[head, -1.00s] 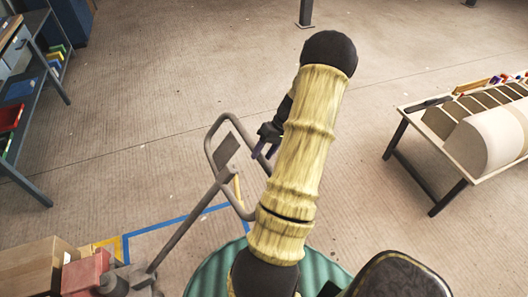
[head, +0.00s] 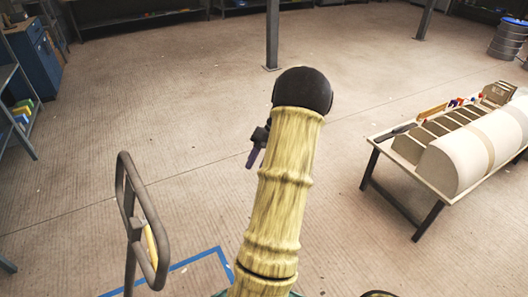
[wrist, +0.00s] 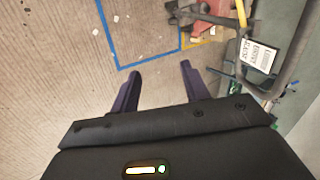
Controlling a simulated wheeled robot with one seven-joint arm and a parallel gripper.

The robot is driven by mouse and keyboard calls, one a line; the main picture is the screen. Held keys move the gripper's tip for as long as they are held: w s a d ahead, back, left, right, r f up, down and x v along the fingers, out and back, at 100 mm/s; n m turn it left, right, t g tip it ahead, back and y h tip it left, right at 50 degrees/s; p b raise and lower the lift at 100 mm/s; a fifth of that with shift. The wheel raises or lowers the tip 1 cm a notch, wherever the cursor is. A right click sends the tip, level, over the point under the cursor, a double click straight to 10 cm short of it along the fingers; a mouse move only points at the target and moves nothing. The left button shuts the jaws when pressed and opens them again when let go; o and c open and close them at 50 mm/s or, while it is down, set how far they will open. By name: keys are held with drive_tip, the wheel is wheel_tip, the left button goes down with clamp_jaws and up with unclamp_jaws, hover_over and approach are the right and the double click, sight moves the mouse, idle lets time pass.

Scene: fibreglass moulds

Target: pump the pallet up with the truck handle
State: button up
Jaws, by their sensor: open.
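The truck handle (head: 148,210), a grey tube loop on a shaft, stands at the left of the head view. Its lower shaft runs out of the picture. My gripper (head: 254,158) shows dark purple beside my arm, to the right of the handle and apart from it in the picture. In the wrist view, my gripper (wrist: 160,76) is open, with bare floor between its two fingers. The handle's grey tube (wrist: 291,72) is to the right of the fingers there, around a white label. Part of the red truck body (wrist: 217,12) shows at the top. I cannot make out the pallet.
A blue floor line (head: 185,263) lies right of the handle. A table (head: 438,192) with a large rounded mould (head: 470,160) stands at the right. A post (head: 272,35) stands at the back, and a blue cabinet (head: 35,55) at the back left. The middle floor is clear.

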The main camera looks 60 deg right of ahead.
drive_tip(key=shift+v, duration=1.9)
drive_tip(key=w+a+n+g+h+p, duration=0.1)
drive_tip(key=w+a, duration=0.3)
drive_tip(key=a, duration=0.3)
drive_tip(key=w+a+r+g+h, duration=0.1)
drive_tip(key=w+a+h, duration=0.15)
drive_tip(key=a, duration=0.45)
drive_tip(key=w+a+n+p, duration=0.1)
drive_tip(key=w+a, duration=0.3)
drive_tip(key=a, duration=0.3)
drive_tip(key=s+a+n+t+h, duration=0.1)
drive_tip(key=s+a, duration=0.1)
drive_tip(key=a, duration=0.8)
drive_tip(key=s+a+r+n+t+h+p, duration=0.1)
drive_tip(key=s+a, duration=0.2)
drive_tip(key=a, duration=0.8)
drive_tip(key=shift+s+a+h, duration=0.15)
drive_tip(key=shift+s+h, duration=0.15)
drive_tip(key=shift+h, duration=0.05)
drive_tip(key=shift+r, duration=0.1)
